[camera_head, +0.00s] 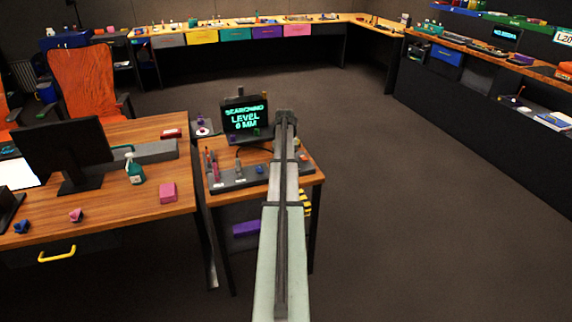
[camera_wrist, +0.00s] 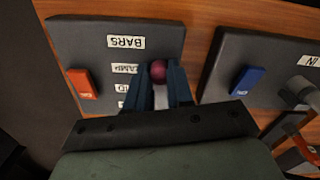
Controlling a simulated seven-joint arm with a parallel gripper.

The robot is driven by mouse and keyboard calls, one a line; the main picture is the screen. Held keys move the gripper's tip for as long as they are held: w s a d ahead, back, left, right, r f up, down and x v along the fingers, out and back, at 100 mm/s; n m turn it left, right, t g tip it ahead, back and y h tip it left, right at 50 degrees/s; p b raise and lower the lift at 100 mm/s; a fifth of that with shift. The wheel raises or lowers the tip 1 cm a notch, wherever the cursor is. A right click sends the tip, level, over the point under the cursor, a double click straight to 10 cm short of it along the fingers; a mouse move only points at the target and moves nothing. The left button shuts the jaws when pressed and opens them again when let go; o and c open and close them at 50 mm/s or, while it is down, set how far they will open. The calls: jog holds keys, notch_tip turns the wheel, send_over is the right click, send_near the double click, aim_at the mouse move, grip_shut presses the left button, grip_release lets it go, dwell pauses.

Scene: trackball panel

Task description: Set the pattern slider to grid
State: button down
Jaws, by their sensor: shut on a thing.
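The pattern slider's round maroon knob (camera_wrist: 158,70) shows in the wrist view between my gripper's (camera_wrist: 163,80) two blue fingers. My gripper is shut on it. The knob stands over a dark panel (camera_wrist: 72,35), beside a column of white labels. The label BARS (camera_wrist: 126,41) is at the top, and a partly covered label ending in AMP (camera_wrist: 125,69) is about level with the knob. A label ending in ID (camera_wrist: 122,86) is below, with another lower down. My fingers hide the slider's track. In the head view my arm covers the slider.
An orange switch (camera_wrist: 84,83) is left of the labels. A second panel with a blue switch (camera_wrist: 246,80) is on the right. Open floor lies to the right.

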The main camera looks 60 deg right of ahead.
jog(key=w+d, duration=0.2)
jog(key=shift+w+d, duration=0.3)
jog(key=c, duration=1)
grip_release()
notch_tip(320, 180, up, 14)
jog(key=shift+f, duration=0.1)
jog(key=shift+s, duration=0.1)
